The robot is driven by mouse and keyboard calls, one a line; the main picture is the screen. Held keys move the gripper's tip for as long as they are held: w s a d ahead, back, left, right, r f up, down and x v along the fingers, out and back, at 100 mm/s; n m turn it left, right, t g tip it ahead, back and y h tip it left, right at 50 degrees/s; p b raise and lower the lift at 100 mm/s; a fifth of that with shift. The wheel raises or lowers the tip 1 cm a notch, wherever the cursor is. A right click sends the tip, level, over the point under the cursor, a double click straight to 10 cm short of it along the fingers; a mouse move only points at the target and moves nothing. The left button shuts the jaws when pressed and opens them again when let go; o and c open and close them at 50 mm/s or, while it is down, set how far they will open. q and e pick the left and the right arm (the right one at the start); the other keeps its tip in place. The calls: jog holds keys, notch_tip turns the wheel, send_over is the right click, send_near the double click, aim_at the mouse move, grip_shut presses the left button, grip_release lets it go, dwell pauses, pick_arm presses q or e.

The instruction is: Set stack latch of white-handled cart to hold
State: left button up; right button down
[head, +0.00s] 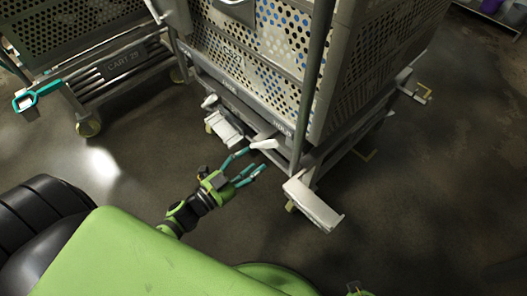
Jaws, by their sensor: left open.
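The white-handled cart (312,204) stands at top centre, carrying a stack of grey perforated crates (345,95). On its lower front rail (240,97) sits the stack latch, a short lever with a white grip (264,144), near the rail's right end. Small lettering marks the rail on either side; it is too small to read surely. My left gripper (255,160) has its teal fingers spread, just below and left of the white grip. It is empty, and I see no clear contact with the grip.
Another cart (110,75), with a teal handle (38,95) and a "CART" plate, stands at upper left. A white pedal-like part (225,127) sticks out low on the near cart's left. The dark floor (430,190) at right is clear.

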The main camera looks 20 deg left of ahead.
pick_arm(q)
jog(key=shift+v, duration=1.6)
